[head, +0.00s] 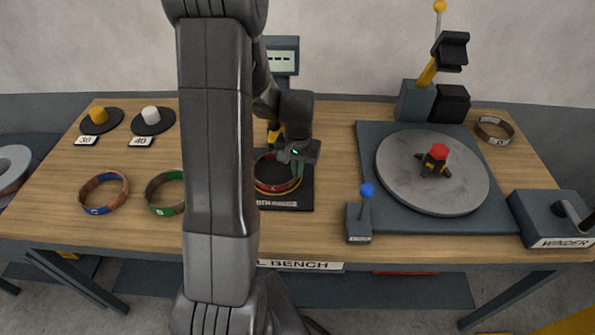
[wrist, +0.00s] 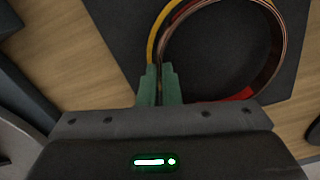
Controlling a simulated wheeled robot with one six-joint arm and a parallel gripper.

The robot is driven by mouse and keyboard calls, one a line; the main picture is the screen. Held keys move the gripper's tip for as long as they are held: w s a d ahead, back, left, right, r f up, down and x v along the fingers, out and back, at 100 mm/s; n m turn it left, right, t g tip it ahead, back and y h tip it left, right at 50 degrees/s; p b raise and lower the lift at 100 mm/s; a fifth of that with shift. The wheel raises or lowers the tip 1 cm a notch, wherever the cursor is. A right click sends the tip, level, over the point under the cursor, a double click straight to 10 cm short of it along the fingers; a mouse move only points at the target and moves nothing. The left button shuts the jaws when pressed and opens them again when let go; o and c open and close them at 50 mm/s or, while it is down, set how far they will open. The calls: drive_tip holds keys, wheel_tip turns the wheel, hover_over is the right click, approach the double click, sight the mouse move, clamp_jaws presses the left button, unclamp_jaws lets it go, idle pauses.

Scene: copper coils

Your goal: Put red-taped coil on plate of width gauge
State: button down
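The red-taped coil (head: 275,188) is a copper ring at the dark plate (head: 305,190) of the width gauge, left of centre on the bench. The coil also shows in the wrist view (wrist: 272,45), with red tape at its near side. My gripper (head: 297,168) is at the coil's right rim. In the wrist view, its green fingers (wrist: 160,85) are close together with the coil's wall between them. A yellow arc (wrist: 153,42) runs just outside the coil. Whether the coil rests fully on the plate is hard to tell. My arm hides the plate's left side.
A blue-taped coil (head: 87,208) and a green-taped coil (head: 158,208) lie left. Yellow (head: 98,115) and white (head: 150,114) pieces stand on dark discs behind. A blue-knobbed lever (head: 360,220), a round grey turntable (head: 400,185) and another coil (head: 482,133) are right.

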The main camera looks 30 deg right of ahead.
drive_tip(key=shift+d+f, duration=0.15)
drive_tip(key=c, duration=2)
unclamp_jaws()
drive_tip(key=shift+f, duration=0.15)
drive_tip(key=o, duration=0.4)
wheel_tip(320, 180, up, 12)
drive_tip(key=shift+r, duration=0.2)
